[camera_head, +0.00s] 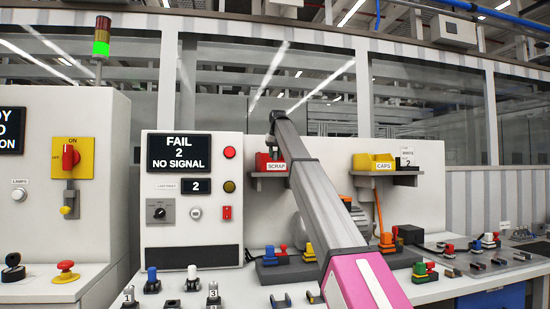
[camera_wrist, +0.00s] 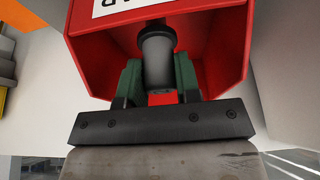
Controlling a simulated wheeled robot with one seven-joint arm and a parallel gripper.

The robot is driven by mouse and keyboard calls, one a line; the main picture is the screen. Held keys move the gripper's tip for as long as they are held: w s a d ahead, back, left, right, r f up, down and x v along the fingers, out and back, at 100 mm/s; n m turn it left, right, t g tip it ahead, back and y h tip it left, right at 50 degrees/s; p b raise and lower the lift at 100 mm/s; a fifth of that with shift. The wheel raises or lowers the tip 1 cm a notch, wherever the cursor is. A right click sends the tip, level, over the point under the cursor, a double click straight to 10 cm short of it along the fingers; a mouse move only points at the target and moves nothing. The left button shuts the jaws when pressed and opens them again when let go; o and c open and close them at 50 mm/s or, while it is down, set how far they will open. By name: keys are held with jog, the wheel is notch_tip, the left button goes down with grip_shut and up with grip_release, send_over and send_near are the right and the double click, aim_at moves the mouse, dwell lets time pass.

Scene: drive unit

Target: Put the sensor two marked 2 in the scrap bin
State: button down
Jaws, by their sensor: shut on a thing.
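The red scrap bin (camera_head: 264,163) sits on a small shelf right of the test panel, labelled SCRAP. In the wrist view the red bin (camera_wrist: 225,50) fills the upper middle, with part of its label at the top edge. My gripper (camera_wrist: 158,80) is shut on a dark grey cylindrical sensor (camera_wrist: 157,58), between its two green fingers. The sensor and fingertips overlap the bin's opening in this view. The number on the held sensor is not visible. In the head view my arm reaches up to the bin and the gripper is mostly hidden.
The panel display (camera_head: 180,152) reads FAIL 2 NO SIGNAL. Sensors marked 1 (camera_head: 129,298) and 3 (camera_head: 213,294) stand on the bench front. A yellow CAPS bin (camera_head: 373,162) is on a shelf to the right. Several coloured parts lie on the bench.

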jog(key=shift+f, duration=0.7)
jog(key=c, duration=0.8)
grip_release()
jog(key=shift+f, duration=0.1)
jog(key=v, duration=1.2)
